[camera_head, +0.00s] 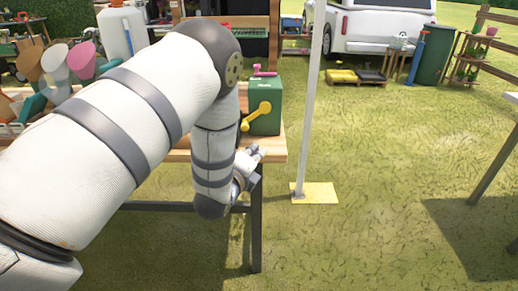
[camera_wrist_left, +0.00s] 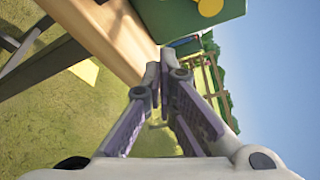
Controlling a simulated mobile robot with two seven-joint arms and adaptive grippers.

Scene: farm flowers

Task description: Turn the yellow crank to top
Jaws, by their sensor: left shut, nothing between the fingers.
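The yellow crank (camera_head: 257,115) is on the front face of a green box (camera_head: 270,95) at the table's right end. Its arm slants down and left from the hub to a knob at the lower left. In the left wrist view, a yellow part of the crank (camera_wrist_left: 209,7) shows at the top edge, on the green box (camera_wrist_left: 175,17); the rest is cut off. My left gripper (camera_head: 258,153) is shut and empty, below and apart from the crank, near the table edge. Its fingertips meet in the left wrist view (camera_wrist_left: 166,60). My right gripper is in neither view.
The wooden tabletop (camera_head: 276,148) ends just right of the box. A pink crank (camera_head: 264,71) sits on top of the box. A grey pole (camera_head: 310,100) stands on a yellow base right of the table. Open grass lies in front.

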